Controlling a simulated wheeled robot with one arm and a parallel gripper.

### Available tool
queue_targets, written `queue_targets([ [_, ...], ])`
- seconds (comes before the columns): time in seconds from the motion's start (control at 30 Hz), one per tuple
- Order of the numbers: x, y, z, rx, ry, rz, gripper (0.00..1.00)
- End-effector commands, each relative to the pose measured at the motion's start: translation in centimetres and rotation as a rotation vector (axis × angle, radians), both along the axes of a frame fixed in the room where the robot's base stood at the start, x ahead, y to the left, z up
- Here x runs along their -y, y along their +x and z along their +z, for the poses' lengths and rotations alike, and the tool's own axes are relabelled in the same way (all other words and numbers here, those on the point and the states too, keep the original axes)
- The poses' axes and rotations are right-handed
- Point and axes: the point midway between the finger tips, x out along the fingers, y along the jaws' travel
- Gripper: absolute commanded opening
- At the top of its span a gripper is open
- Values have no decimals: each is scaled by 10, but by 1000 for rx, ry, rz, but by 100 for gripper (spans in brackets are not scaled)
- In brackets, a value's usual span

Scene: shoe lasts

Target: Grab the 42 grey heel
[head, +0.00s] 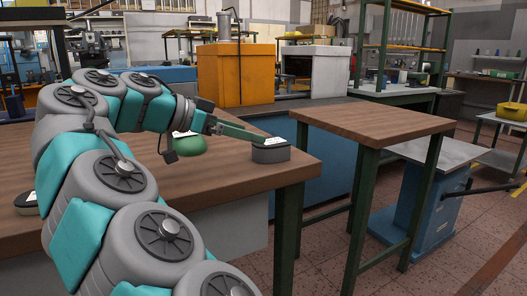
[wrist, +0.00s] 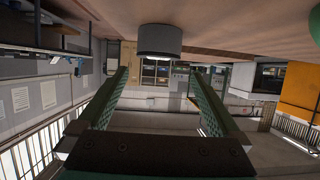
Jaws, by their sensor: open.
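A dark grey heel (head: 270,153) with a white label on top stands near the right end of the brown table. The number on its label is too small to read. It also shows in the wrist view (wrist: 160,41), upside down at the top centre, beyond the fingertips. My gripper (head: 258,139) reaches from the left to this heel in the head view. In the wrist view my gripper (wrist: 158,72) has its two green fingers wide apart with nothing between them. Another grey piece (head: 27,205) with a white label is partly hidden behind my arm at the left.
A green piece (head: 190,146) with a white label stands on the brown table (head: 240,181), behind and below my wrist. A second wooden table (head: 385,119) at the right is bare, with a gap between them. An orange cabinet (head: 235,75) stands behind.

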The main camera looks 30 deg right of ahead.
Motion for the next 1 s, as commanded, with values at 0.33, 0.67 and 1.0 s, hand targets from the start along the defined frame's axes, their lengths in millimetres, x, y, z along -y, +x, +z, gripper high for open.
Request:
queue_targets([
  [0.33,22,0,-10,-3,2,-2,100],
  [0.67,43,-1,-23,-4,3,-3,100],
  [1.0,67,1,-35,-1,1,0,100],
])
